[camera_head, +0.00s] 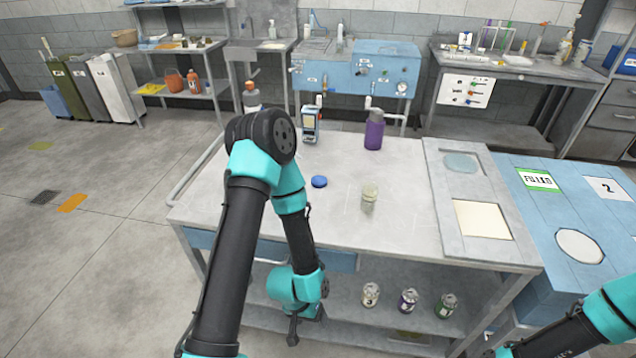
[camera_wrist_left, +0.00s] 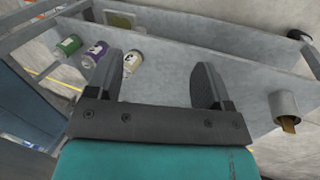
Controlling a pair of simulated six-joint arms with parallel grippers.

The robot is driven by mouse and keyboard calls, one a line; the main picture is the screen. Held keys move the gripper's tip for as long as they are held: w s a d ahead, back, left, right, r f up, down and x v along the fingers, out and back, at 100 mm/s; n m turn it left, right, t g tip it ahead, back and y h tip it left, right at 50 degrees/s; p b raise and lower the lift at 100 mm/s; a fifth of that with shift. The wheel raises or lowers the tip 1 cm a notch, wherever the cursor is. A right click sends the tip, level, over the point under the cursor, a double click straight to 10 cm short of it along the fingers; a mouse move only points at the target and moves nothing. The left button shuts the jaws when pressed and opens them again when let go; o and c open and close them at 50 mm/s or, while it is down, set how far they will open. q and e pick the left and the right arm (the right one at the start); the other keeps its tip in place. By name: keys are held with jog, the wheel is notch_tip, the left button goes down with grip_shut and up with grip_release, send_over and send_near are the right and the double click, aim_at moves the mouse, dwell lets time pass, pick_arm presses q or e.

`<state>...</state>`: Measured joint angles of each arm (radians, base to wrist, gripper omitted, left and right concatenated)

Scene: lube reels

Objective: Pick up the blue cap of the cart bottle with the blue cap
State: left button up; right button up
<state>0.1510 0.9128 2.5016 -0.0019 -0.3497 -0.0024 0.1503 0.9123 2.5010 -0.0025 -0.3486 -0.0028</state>
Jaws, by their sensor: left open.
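The blue cap (camera_head: 319,181) shows as a small round blue disc on the grey cart top (camera_head: 260,205), left of the middle. No bottle body can be made out under it. A small pale, clear bottle (camera_head: 369,198) stands upright to its right. My left gripper (camera_head: 292,335) hangs low at the front of the cart, well below and in front of the cap. In the left wrist view its two fingers (camera_wrist_left: 157,82) are apart with nothing between them. The cap is not in that view. My right arm shows only at the lower right edge; its gripper is out of view.
A purple bottle (camera_head: 374,130) and a handheld device (camera_head: 310,124) stand at the cart's back. A raised panel (camera_head: 440,180) covers its right side. Several cans (camera_head: 408,300) stand on the lower shelf; they also show in the wrist view (camera_wrist_left: 95,54). The cart top around the cap is clear.

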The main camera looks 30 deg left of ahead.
dwell(0.5)
pick_arm(q)
jog(key=o, duration=0.3)
jog(key=shift+w+d, duration=0.1)
